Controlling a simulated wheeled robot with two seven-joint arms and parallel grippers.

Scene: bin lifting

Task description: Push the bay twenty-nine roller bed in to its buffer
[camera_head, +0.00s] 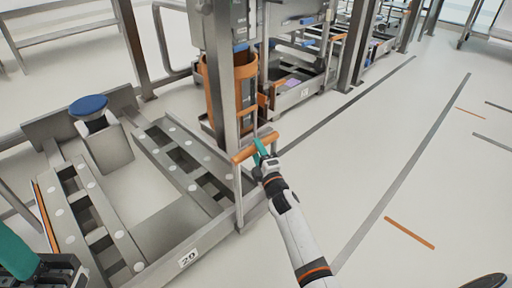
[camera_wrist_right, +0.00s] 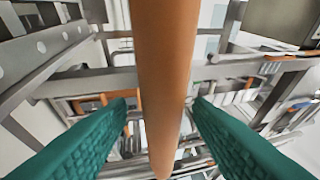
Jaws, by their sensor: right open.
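The bay twenty-nine roller bed (camera_head: 222,222) is a grey metal frame at the lower left of the head view, with a white "29" label (camera_head: 188,258) on its front edge. An orange handle bar (camera_head: 243,155) stands on posts at its right corner. My right gripper (camera_head: 262,151) is at the right part of this handle. In the right wrist view the orange bar (camera_wrist_right: 165,60) runs between the two open teal fingers, with gaps on both sides. Part of my left gripper (camera_head: 18,256) shows at the lower left edge; its fingertips are not clear.
A blue round-topped stop (camera_head: 89,106) stands at the back of the bay. An orange cylinder (camera_head: 230,85) and a grey upright post are behind the handle. Other bays (camera_head: 300,92) continue to the back right.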

